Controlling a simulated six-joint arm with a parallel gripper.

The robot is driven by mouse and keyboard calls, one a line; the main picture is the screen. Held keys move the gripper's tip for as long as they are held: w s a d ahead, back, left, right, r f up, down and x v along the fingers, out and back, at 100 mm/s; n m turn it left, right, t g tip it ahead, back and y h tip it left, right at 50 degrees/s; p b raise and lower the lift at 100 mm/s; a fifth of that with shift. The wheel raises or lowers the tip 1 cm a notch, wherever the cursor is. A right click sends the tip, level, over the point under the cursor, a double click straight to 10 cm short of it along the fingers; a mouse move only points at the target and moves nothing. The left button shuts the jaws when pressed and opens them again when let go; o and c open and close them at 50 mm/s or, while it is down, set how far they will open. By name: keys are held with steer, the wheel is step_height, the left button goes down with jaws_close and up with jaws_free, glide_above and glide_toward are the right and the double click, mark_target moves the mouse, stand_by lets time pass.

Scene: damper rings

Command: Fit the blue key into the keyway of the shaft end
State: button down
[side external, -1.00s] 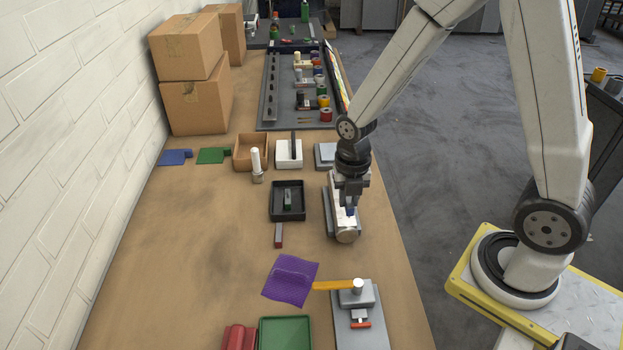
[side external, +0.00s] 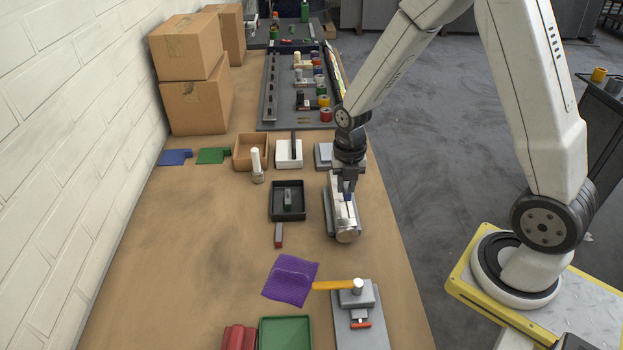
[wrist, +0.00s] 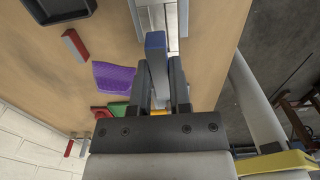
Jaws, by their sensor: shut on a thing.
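The silver shaft end (side external: 345,221) lies along the bench in a grey cradle, its round face toward the side camera. My gripper (side external: 347,189) is over its top, pointing down, shut on the blue key (side external: 349,198). In the wrist view my gripper (wrist: 164,88) holds the key (wrist: 155,42) upright between its dark fingers, the blue end standing out beyond them. The shaft (wrist: 153,17) shows behind it at the top edge, partly covered. The keyway is mostly hidden by the key and fingers; I cannot tell whether the key touches the shaft.
A purple cloth (side external: 290,279), an orange-handled hammer (side external: 333,285) and a green tray (side external: 285,333) lie nearer the camera. Bare bench lies farther left.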

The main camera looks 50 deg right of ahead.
mark_target(346, 212)
steer(key=shift+f, duration=1.9)
steer(key=shift+r, duration=0.15)
steer(key=shift+r, duration=2.4)
steer(key=shift+f, duration=2.85)
steer(key=shift+f, duration=0.65)
steer(key=shift+c, duration=2.4)
jaws_free()
steer(key=shift+s+f, duration=0.1)
steer(key=shift+s, duration=0.1)
